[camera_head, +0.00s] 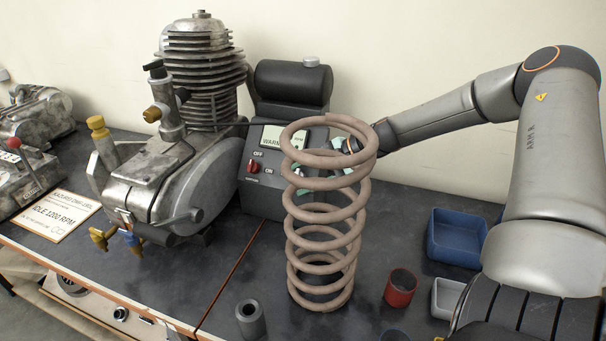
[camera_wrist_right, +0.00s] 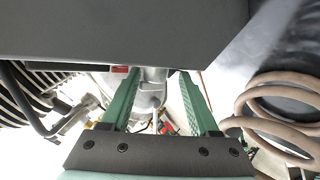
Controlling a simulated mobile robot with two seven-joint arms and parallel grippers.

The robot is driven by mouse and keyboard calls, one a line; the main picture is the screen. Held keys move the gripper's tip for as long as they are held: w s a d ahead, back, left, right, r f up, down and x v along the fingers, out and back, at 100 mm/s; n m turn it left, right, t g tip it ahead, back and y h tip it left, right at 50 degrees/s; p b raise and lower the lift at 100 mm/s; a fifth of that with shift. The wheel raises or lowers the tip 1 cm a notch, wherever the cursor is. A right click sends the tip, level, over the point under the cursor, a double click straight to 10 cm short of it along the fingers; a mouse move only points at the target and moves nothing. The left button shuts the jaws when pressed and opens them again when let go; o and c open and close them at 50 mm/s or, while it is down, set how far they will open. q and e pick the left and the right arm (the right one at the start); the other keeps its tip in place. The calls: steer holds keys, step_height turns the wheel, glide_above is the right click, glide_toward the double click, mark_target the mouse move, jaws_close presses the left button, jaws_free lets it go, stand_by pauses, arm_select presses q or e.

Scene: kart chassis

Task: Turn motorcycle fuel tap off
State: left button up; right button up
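My left gripper is not in view.
The tall brown coil spring (camera_head: 325,215) stands close in front of my right gripper. A grey control box (camera_head: 262,203) with a red switch (camera_head: 254,166) is beside the engine. A red cup (camera_head: 400,288), a grey cylinder (camera_head: 250,318) and a blue bin (camera_head: 455,240) stand on the bench.

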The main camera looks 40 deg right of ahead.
steer(key=shift+w+r, duration=0.1)
steer(key=shift+r, duration=0.05)
steer(key=shift+d+r, duration=0.1)
steer(key=shift+d, duration=0.05)
steer(key=shift+d+r, duration=0.1)
steer(key=shift+r, duration=0.1)
arm_select(q)
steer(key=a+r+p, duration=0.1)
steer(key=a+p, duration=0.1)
steer(key=p, duration=0.1)
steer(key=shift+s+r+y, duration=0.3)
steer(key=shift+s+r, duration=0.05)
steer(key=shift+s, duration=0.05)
arm_select(e)
steer(key=v, duration=1.2)
steer(key=shift+s, duration=0.2)
arm_select(q)
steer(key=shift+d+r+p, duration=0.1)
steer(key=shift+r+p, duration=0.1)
steer(key=shift+p, duration=0.15)
